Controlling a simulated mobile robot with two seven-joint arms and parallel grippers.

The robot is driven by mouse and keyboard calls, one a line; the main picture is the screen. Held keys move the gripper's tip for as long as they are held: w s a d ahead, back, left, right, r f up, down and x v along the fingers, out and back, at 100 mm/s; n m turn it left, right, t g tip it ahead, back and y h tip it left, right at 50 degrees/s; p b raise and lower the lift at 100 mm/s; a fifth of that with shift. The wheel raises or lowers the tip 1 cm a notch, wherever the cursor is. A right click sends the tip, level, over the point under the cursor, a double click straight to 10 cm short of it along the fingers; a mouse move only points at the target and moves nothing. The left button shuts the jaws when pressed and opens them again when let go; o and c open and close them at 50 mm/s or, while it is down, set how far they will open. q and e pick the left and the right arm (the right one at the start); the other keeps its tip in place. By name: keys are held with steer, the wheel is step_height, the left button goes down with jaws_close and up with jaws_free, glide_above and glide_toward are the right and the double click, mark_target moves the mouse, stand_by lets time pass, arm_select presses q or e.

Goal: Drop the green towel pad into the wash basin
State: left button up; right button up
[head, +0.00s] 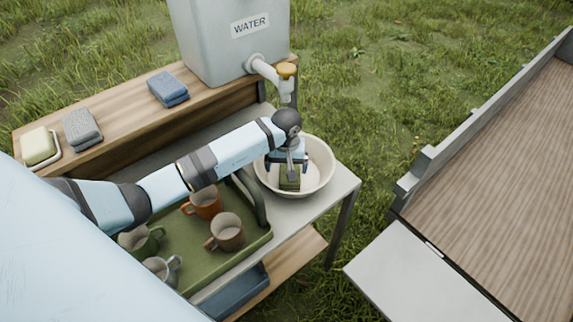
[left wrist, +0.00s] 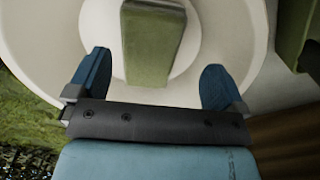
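The green towel pad (head: 290,179) is inside the cream wash basin (head: 322,168), below the tap. In the left wrist view the pad (left wrist: 153,45) shows as a green block over the pale floor of the basin (left wrist: 215,30). My left gripper (head: 287,161) is above the basin, pointing down at the pad. In the left wrist view its two blue fingers (left wrist: 156,82) are spread wide, with a clear gap on each side of the pad. The gripper is open and empty. Part of the pad is hidden behind the gripper in the head view. My right gripper is not in view.
A grey water tank (head: 225,50) with a tap (head: 284,78) stands behind the basin. A green tray (head: 225,258) with several mugs lies left of the basin on the table. A blue folded cloth (head: 168,88), a grey one (head: 82,129) and a yellow sponge (head: 38,146) lie on the shelf.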

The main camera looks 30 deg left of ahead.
arm_select(q)
steer(key=shift+r+p, duration=0.5)
steer(key=shift+r, duration=0.05)
step_height(320, 180, up, 8)
steer(key=shift+f+b, duration=0.2)
steer(key=shift+b, duration=0.25)
steer(key=shift+d, duration=0.15)
